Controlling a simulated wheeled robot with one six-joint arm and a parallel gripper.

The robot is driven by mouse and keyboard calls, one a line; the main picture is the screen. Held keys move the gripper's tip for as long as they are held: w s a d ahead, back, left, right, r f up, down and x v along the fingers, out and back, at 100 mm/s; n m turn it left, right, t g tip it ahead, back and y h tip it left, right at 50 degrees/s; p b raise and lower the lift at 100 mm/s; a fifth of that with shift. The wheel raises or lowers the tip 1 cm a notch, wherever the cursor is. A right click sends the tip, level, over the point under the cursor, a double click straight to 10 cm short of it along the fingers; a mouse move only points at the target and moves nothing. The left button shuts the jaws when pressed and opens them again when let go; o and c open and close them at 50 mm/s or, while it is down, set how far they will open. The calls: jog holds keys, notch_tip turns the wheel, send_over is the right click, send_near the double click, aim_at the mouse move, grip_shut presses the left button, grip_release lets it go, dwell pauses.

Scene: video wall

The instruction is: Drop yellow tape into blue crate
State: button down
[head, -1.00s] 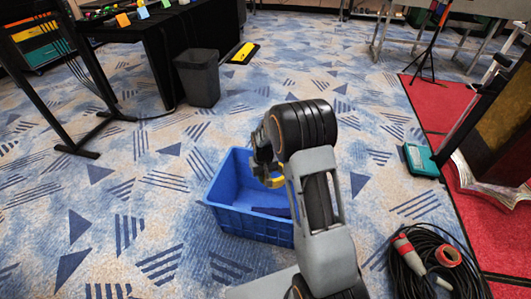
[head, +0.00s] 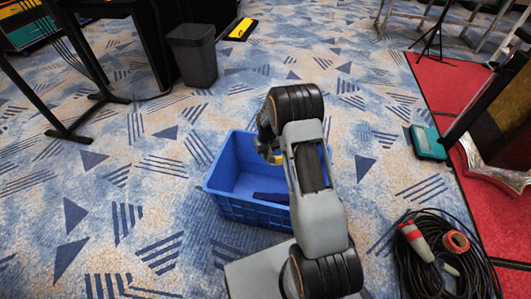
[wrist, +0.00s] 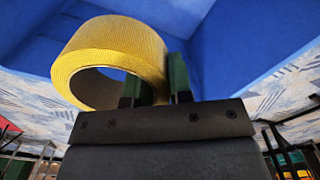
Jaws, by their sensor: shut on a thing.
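The yellow tape (wrist: 110,52) is a wide ring. In the wrist view my gripper (wrist: 160,88) is shut on its wall, with one green finger inside the ring and the other outside. In the head view my gripper (head: 268,140) is above the blue crate, and a small part of the yellow tape (head: 279,157) shows beneath it. The blue crate (head: 240,210) stands on the carpet, open at the top, its right side hidden behind my arm. Its blue walls (wrist: 240,45) fill the upper wrist view behind the tape.
A dark patch (head: 271,198) shows inside the crate; I cannot tell what it is. A coiled black cable (head: 440,270) lies at the lower right. A grey bin (head: 192,55) stands behind, near the black table. The carpet left of the crate is clear.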

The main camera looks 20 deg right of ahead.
jog(key=shift+f+b, duration=0.6)
jog(key=shift+f, duration=0.6)
jog(key=c, duration=0.9)
grip_release()
jog(key=shift+c, duration=0.2)
notch_tip(320, 180, up, 14)
jog(key=p, duration=0.5)
jog(key=shift+a+f, duration=0.1)
